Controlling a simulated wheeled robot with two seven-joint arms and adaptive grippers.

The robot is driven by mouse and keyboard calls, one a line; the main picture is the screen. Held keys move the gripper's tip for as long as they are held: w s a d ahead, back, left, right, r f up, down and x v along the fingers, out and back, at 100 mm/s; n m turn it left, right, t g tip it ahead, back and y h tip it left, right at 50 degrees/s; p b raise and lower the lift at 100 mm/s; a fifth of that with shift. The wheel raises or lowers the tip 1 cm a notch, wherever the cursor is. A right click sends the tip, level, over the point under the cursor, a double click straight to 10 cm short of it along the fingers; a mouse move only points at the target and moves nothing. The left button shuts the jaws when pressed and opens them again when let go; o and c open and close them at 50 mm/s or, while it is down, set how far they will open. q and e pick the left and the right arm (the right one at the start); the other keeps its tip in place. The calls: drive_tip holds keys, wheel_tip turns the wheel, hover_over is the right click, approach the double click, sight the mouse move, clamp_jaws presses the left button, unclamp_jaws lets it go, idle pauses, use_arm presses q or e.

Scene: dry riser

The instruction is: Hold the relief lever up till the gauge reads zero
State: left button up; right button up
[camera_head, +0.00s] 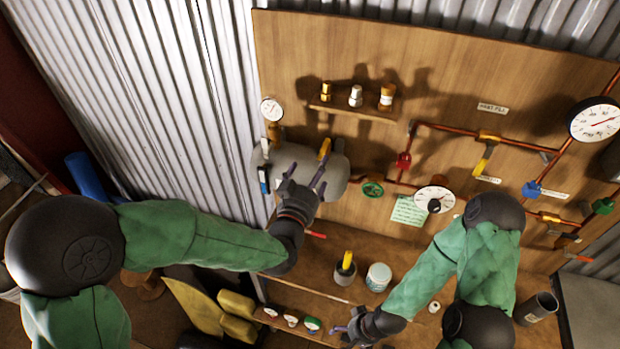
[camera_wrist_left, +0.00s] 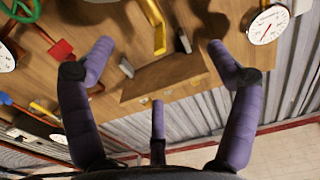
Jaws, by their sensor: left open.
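A yellow lever (camera_head: 324,149) stands up at the right part of a grey tank (camera_head: 340,178) on the wooden board; I take it as the relief lever. In the left wrist view the lever (camera_wrist_left: 157,28) shows beyond my fingers. My left gripper (camera_head: 308,174) is open in front of the tank, its purple fingers (camera_wrist_left: 160,60) spread and apart from the lever as far as I can tell. A small white gauge (camera_head: 271,108) stands above the tank and shows in the wrist view (camera_wrist_left: 268,24); its reading is too small to tell. My right gripper (camera_head: 357,331) is low, by the shelf.
A small wooden shelf (camera_head: 345,107) with several fittings is above the tank. Red pipes, a green handwheel (camera_head: 373,188), a red valve (camera_head: 403,160) and larger gauges (camera_head: 595,119) fill the board's right side. A yellow-handled pot (camera_head: 345,272) and white tub (camera_head: 378,277) stand on the bench.

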sight(321, 154)
use_arm(q)
drive_tip(key=shift+b+x, duration=0.7)
drive_tip(key=shift+x, duration=2.7)
clamp_jaws()
